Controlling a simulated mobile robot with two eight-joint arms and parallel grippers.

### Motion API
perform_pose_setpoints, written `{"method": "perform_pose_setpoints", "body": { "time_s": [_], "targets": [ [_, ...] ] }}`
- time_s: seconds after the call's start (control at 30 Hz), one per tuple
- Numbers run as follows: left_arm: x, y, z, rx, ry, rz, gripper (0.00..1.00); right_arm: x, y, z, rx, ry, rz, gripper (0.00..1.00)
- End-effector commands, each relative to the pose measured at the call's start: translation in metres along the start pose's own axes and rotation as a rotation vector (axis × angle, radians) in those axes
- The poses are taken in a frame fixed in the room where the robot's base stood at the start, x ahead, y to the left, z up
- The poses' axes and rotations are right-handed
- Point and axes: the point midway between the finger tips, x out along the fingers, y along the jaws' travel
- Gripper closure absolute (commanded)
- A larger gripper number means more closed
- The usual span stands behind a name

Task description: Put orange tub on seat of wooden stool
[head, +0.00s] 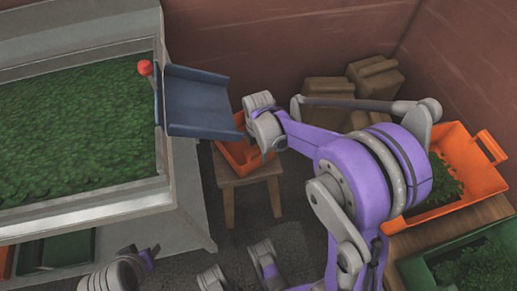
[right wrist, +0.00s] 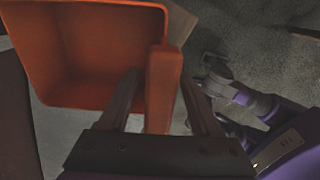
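The orange tub (head: 233,153) stands on the seat of the wooden stool (head: 262,172) in the head view, partly hidden by a blue chute and my right gripper. In the right wrist view the tub (right wrist: 100,93) looks empty, and its handle lies between my right gripper's fingers (right wrist: 160,80). The fingers are apart, with a gap visible on the left side of the handle. In the head view my right gripper (head: 262,125) is above the tub's right side. A grey and purple part of my left arm shows at the bottom left; its fingers are unclear.
Another orange tub (head: 485,180) with green contents stands on a wooden surface at right.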

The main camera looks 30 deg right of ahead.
Motion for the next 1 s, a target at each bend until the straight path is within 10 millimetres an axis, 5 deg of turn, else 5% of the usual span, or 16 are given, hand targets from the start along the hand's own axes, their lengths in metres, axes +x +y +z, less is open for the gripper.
{"method": "perform_pose_setpoints", "body": {
  "time_s": [0.33, 0.73, 1.0],
  "targets": [
    [-0.005, 0.0, -0.002, 0.0, 0.002, 0.0, 0.5, -0.011, 0.0, 0.0, 0.0, 0.0, 0.0, 0.36],
    [-0.026, 0.0, -0.011, 0.0, 0.01, 0.0, 0.5, -0.094, 0.0, 0.0, 0.0, 0.0, 0.001, 0.36],
    [-0.031, 0.0, -0.013, 0.0, 0.011, 0.0, 0.5, -0.122, -0.001, -0.001, 0.008, -0.001, 0.002, 0.36]
  ]
}}
